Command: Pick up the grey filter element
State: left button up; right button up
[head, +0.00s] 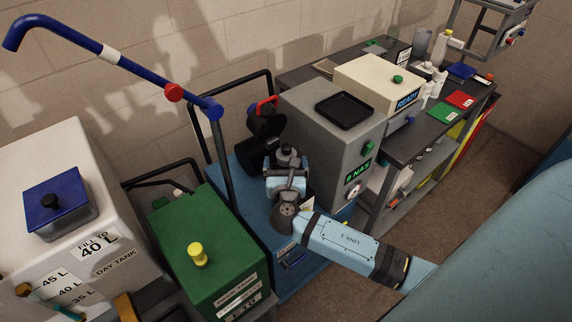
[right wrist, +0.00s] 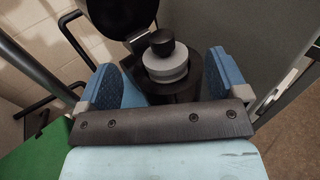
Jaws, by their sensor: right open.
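The grey filter element (right wrist: 165,66) shows in the right wrist view as a stepped grey cylinder with a black knob on top. It stands upright in a dark round housing (right wrist: 176,92). In the head view its top (head: 288,156) shows just beyond my right gripper (head: 286,181). My right gripper is open, and its two blue fingers also show in the right wrist view (right wrist: 174,80), one on each side of the element. The lower part of the element is hidden. My left gripper is not in view.
A black lid (head: 264,124) with a red handle stands open behind the element. A blue cabinet (head: 262,214) is below. A grey box (head: 325,125) is close on the right, a green tank (head: 208,250) on the left. A blue pipe arm (head: 120,62) crosses the upper left.

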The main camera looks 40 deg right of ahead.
aim_at(286, 153)
jog(key=x, duration=0.2)
jog(key=p+x, duration=0.1)
jog(key=x, duration=0.2)
jog(key=shift+w+d+f, duration=0.15)
jog(key=shift+d+f, duration=0.1)
jog(key=shift+f, duration=0.1)
jog(key=shift+c, duration=0.4)
jog(key=c, duration=1.3)
jog(key=shift+r, duration=0.15)
